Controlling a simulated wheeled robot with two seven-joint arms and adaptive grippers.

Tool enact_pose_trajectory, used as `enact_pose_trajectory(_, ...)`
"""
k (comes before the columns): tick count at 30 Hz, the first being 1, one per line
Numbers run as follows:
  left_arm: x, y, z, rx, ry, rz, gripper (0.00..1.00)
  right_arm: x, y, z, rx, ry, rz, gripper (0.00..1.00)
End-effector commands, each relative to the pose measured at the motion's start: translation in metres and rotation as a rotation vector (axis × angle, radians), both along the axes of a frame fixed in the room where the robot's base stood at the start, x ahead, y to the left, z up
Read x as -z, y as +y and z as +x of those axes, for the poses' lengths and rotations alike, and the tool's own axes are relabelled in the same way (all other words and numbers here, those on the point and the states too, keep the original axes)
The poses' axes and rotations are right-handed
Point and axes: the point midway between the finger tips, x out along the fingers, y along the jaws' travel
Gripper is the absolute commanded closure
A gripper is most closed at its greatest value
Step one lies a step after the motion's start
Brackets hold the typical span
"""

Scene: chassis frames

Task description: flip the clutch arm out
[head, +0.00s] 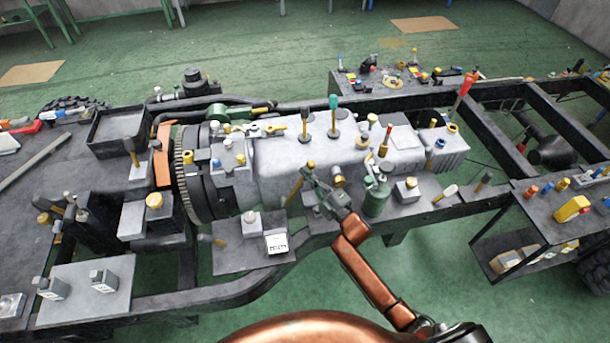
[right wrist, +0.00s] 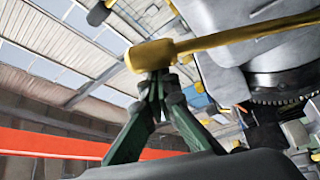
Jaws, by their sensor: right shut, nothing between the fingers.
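The clutch arm appears to be the thin brass-yellow lever (head: 293,191) at the near side of the grey gearbox housing (head: 285,155). In the right wrist view a yellow lever (right wrist: 235,38) runs in from the upper right and ends in a thick rounded knob (right wrist: 150,56). My right gripper (head: 307,173) is by the lever's upper end. Its green fingers meet at the tips (right wrist: 158,82), shut and empty, right at the knob. I cannot tell whether the tips touch it. My left gripper is not in view.
A green canister (head: 377,198) stands just right of my right gripper. Levers with dark and teal knobs (head: 334,115) rise from the housing behind. A plate with a white label block (head: 276,243) lies left of my forearm. The dark chassis rail (head: 235,292) curves along the front, with green floor below.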

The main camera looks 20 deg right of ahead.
Motion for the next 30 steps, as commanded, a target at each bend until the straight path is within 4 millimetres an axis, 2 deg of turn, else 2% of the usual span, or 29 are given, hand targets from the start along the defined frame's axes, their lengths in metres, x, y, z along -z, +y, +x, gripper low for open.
enact_pose_trajectory(6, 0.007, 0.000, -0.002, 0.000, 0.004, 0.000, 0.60, 0.005, -0.007, 0.001, -0.005, -0.005, 0.047, 1.00)
enact_pose_trajectory(21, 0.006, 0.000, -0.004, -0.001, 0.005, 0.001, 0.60, 0.009, -0.015, 0.000, 0.007, 0.005, 0.054, 1.00)
enact_pose_trajectory(26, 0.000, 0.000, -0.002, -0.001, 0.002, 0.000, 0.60, 0.003, -0.003, -0.001, 0.003, 0.003, 0.056, 1.00)
enact_pose_trajectory(30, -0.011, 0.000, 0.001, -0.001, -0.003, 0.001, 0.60, -0.012, 0.025, -0.002, -0.009, -0.004, 0.058, 1.00)
